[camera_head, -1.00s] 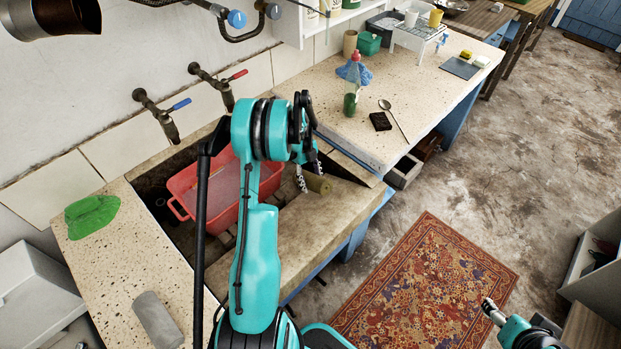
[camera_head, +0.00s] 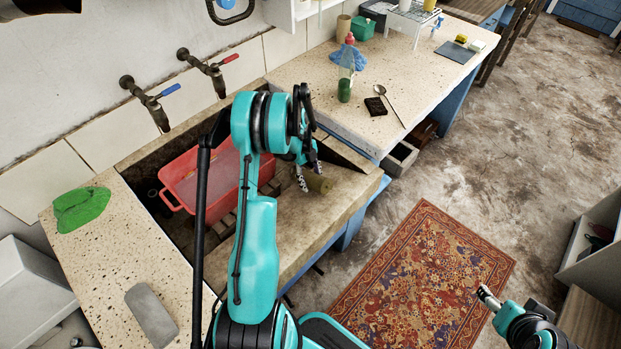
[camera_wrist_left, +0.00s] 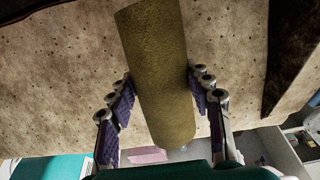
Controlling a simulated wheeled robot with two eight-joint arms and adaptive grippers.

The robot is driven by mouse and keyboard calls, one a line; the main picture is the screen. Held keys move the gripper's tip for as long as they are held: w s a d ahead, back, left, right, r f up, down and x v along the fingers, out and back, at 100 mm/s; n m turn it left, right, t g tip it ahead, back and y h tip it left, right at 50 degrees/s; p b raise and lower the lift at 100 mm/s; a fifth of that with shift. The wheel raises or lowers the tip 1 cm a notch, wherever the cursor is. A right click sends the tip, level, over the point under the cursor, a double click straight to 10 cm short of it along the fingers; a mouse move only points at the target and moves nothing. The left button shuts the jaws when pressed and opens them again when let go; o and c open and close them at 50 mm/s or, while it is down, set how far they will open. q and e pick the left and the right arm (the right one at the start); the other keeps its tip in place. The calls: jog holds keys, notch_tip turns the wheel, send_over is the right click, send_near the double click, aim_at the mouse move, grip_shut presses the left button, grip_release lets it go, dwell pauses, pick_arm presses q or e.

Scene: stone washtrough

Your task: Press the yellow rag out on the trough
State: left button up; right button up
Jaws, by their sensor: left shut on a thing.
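The yellow rag (camera_head: 319,183) is an olive-yellow roll at the front edge of the stone trough (camera_head: 300,222). In the left wrist view the rag (camera_wrist_left: 158,75) stands lengthwise between the purple-padded fingers. My left gripper (camera_head: 309,177) is shut on it, with a finger on each side. The pale, pitted stone fills the background behind the rag; I cannot tell whether the rag touches it. My left arm hides part of the trough. My right gripper (camera_head: 487,297) is over the floor beside the rug, too small to read.
A red tub (camera_head: 178,187) sits in the trough under two taps (camera_head: 150,100). A green cloth (camera_head: 82,208) and a grey block (camera_head: 151,314) lie on the left counter. A bottle (camera_head: 345,82), dark block (camera_head: 375,106) and spoon (camera_head: 390,105) are on the right counter.

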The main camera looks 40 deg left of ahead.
aim_at(308, 175)
pick_arm(q)
jog(key=shift+b+x, duration=0.7)
jog(key=shift+x, duration=0.05)
jog(key=shift+o, duration=0.2)
jog(key=shift+s+d+f+b, duration=0.15)
jog(key=shift+d+b, duration=0.1)
jog(key=shift+b, duration=0.15)
dwell(2.2)
dwell(0.6)
jog(key=shift+a+r+p, duration=0.2)
jog(key=shift+r+p, duration=0.1)
jog(key=shift+r, duration=0.1)
jog(key=shift+c, duration=0.6)
jog(key=shift+a+p+v, duration=0.25)
jog(key=shift+p+v, duration=0.55)
jog(key=shift+v, duration=0.8)
jog(key=shift+a+p+v, duration=0.25)
jog(key=shift+p+v, duration=0.5)
jog(key=shift+v, duration=0.8)
jog(key=shift+c, duration=0.8)
jog(key=shift+f, duration=0.15)
